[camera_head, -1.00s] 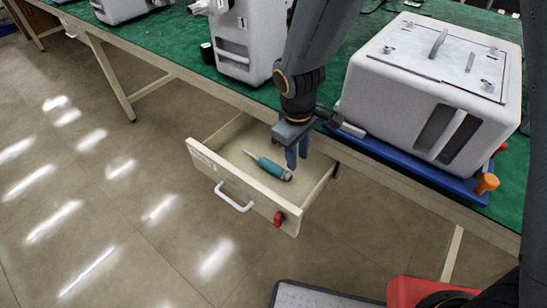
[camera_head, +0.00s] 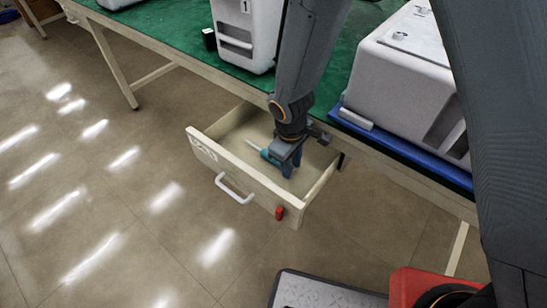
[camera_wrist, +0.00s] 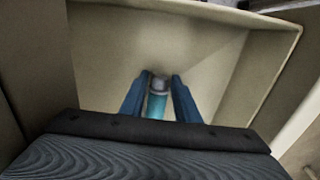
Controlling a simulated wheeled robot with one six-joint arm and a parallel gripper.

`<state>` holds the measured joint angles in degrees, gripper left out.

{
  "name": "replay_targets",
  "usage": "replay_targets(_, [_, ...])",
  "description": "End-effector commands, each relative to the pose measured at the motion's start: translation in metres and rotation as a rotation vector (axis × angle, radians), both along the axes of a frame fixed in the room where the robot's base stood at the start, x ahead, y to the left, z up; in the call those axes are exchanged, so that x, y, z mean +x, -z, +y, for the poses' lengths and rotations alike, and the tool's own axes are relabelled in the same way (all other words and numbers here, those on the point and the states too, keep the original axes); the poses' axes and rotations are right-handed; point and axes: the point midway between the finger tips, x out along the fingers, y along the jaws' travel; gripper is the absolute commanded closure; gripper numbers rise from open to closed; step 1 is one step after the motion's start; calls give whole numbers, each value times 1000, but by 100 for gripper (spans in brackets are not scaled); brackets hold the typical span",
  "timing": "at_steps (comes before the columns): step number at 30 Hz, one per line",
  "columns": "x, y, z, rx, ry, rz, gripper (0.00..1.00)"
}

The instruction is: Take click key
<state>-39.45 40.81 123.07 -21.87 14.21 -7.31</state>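The click key (camera_head: 266,154) is a teal-handled tool with a thin shaft. It lies in the open drawer under the bench, mostly hidden by my gripper in the head view. My gripper (camera_head: 289,168) reaches down into the drawer over the handle. In the wrist view, the blue fingers (camera_wrist: 160,88) stand open on either side of the teal handle and its grey end (camera_wrist: 157,103). Narrow gaps seem to show between handle and fingers; whether either finger touches it is hard to tell.
The pale drawer (camera_head: 222,175) has a white handle (camera_head: 234,190) and a red piece (camera_head: 279,212) on its front. Its walls surround my gripper closely.

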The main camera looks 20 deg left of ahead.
Motion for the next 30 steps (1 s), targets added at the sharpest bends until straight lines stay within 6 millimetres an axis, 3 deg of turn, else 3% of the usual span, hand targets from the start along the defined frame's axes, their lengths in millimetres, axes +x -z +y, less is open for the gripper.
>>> replay_targets(3, [0, 0, 0, 0, 0, 0, 71])
replay_targets(8, [0, 0, 0, -1, 0, 0, 98])
replay_targets(9, [0, 0, 0, -1, 0, 0, 100])
replay_targets(20, [0, -11, 0, 0, 2, -1, 100])
replay_targets(30, [1, -74, 0, 2, 2, -3, 100])
